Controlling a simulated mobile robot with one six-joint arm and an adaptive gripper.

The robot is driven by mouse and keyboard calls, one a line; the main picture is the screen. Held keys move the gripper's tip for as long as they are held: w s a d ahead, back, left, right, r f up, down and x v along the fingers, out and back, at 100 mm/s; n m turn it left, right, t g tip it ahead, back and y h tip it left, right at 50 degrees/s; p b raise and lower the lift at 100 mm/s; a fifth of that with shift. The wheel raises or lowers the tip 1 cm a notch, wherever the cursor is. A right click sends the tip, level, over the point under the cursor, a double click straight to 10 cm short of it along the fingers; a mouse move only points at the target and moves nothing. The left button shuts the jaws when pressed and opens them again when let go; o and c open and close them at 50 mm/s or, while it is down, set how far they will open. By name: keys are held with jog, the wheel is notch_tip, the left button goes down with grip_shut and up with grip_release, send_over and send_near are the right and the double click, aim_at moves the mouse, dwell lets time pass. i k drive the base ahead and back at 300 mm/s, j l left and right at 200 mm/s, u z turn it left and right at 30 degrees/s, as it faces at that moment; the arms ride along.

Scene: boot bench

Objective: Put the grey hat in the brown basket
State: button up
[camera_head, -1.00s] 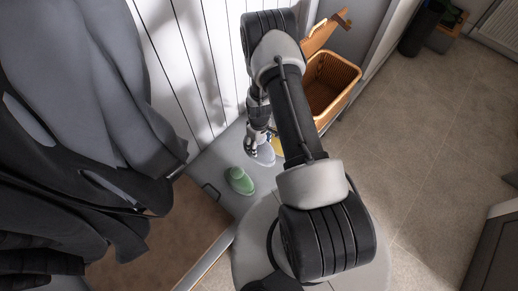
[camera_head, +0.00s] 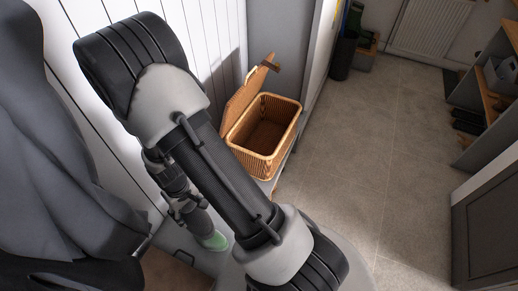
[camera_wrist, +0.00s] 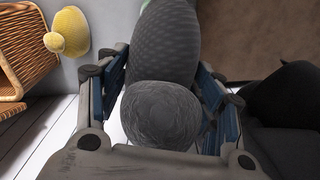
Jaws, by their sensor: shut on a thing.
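The grey knitted hat (camera_wrist: 166,45), with a large round pompom (camera_wrist: 160,114), is between my gripper's blue-lined fingers in the wrist view. In the head view my gripper (camera_head: 187,208) is at the lower left, shut on the hat (camera_head: 201,226), which is partly covered by the arm. The brown wicker basket (camera_head: 290,127) stands to the right of my gripper, with its lid (camera_head: 243,103) tipped open. Its inside looks empty in the head view. The basket also shows at the left edge of the wrist view (camera_wrist: 22,50).
A yellow hat (camera_wrist: 72,30) lies beside the basket. A green thing (camera_head: 216,242) lies near the grey hat on the bench. Dark clothes (camera_head: 65,170) hang at the left, close to my gripper. The tiled floor (camera_head: 375,140) at the right is clear.

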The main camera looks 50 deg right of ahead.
aim_at(264, 147)
jog(key=l+u, duration=0.35)
jog(key=l, duration=0.2)
jog(key=l+u, duration=0.35)
jog(key=l, duration=0.2)
jog(key=k+l+u, duration=0.15)
jog(key=l+u, duration=0.2)
jog(key=l, duration=0.2)
jog(key=k+l, duration=0.1)
jog(key=l, duration=0.35)
jog(key=k+l, duration=0.15)
jog(key=l, duration=0.3)
jog(key=k+l, duration=0.1)
jog(key=l, duration=0.4)
jog(key=k+l, duration=0.1)
jog(key=l, duration=0.35)
jog(key=u, duration=0.05)
